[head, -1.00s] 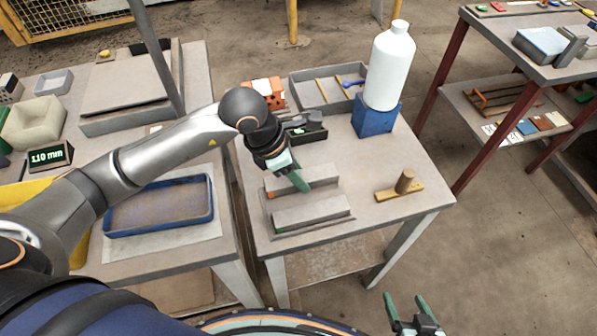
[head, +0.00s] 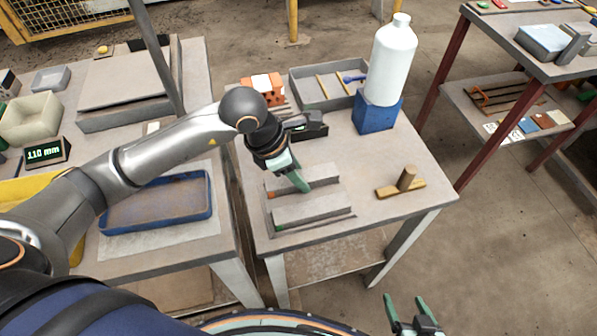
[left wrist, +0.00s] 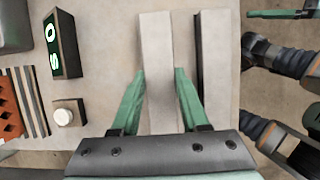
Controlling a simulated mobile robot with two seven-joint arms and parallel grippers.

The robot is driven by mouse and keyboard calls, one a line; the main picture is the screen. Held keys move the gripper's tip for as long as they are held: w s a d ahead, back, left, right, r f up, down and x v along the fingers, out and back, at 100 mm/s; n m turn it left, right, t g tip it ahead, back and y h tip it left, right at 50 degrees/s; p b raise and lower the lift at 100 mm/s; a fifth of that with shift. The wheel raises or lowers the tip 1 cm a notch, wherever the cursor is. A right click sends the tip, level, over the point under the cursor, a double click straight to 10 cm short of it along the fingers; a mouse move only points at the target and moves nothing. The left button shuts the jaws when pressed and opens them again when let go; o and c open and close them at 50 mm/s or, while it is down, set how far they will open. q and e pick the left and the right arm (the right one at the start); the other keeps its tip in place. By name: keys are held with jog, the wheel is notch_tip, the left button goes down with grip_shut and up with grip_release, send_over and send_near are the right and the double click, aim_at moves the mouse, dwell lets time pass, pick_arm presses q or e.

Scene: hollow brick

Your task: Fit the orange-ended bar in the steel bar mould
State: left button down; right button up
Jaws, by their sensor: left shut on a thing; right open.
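The orange-ended bar (head: 322,178) is a long light-grey bar with an orange patch at its left end in the head view. My left gripper (head: 298,180) is shut on it from above, near its middle. In the left wrist view the bar (left wrist: 158,70) lies between the green fingers (left wrist: 160,105). A second grey bar-like block (head: 312,208) lies parallel in front, with a small green mark at its left end, on a low steel base that looks like the mould (head: 330,226). I cannot tell how deep the held bar sits. My right gripper (head: 412,310) is open and empty, beyond the table's front edge.
Behind stand a black device (head: 308,126), an orange holed brick (head: 264,86), a grey tray (head: 318,92) and a white bottle (head: 392,60) on a blue block (head: 376,115). A wooden piece with an upright peg (head: 402,186) lies right. The table's front right is clear.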

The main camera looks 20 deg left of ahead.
pick_arm(q)
jog(key=shift+f+b, duration=0.3)
jog(key=shift+b, duration=0.1)
pick_arm(e)
jog(key=shift+f, duration=0.3)
pick_arm(q)
jog(key=c, duration=0.8)
grip_release()
jog(key=o, duration=0.5)
jog(key=shift+s+f, duration=0.1)
jog(key=shift+c, duration=0.2)
jog(key=shift+s+d, duration=0.1)
pick_arm(e)
jog(key=shift+f, duration=0.1)
pick_arm(q)
jog(key=shift+f, duration=0.1)
pick_arm(e)
jog(key=shift+s, duration=0.1)
pick_arm(q)
jog(key=shift+s+a+r, duration=0.1)
jog(key=shift+a+r, duration=0.15)
jog(key=shift+r, duration=0.45)
jog(key=v, duration=1.1)
jog(key=shift+a+r, duration=0.2)
jog(key=shift+r, duration=0.1)
pick_arm(e)
jog(key=shift+w+a+r, duration=0.35)
jog(key=shift+a+r, duration=0.1)
jog(key=shift+r, duration=0.2)
